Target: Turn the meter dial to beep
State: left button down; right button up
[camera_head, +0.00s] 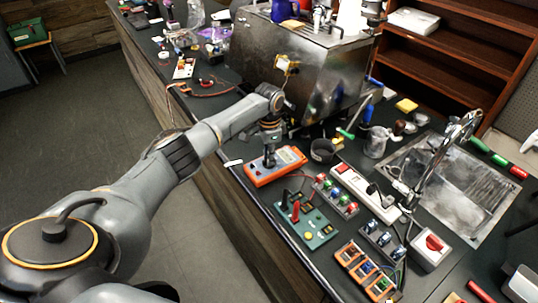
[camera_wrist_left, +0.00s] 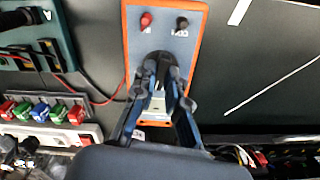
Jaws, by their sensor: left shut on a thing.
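The orange-rimmed meter (camera_head: 284,164) lies on the dark counter, near its front edge, in the head view. In the left wrist view the meter (camera_wrist_left: 191,19) has a grey-blue face with a red and a black jack at one end. My left gripper (camera_head: 270,157) points down over the meter. In the wrist view its two fingers (camera_wrist_left: 163,82) are closed around the black meter dial (camera_wrist_left: 158,62) at the middle of the face. The fingers hide much of the dial, so its setting is not readable. My right gripper is not in view.
A green box with red and black levers (camera_head: 305,219) sits right of the meter. A row of coloured switches (camera_head: 335,196) and a white power strip (camera_head: 364,193) lie beyond it. The steel brewer (camera_head: 300,75) stands behind my left wrist.

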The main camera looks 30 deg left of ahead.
pick_arm(q)
jog(key=m, duration=0.6)
jog(key=shift+m, duration=0.3)
jog(key=m, duration=0.5)
jog(key=shift+m, duration=0.4)
jog(key=c, duration=1.3)
grip_release()
jog(key=shift+c, duration=0.2)
notch_tip(320, 180, up, 12)
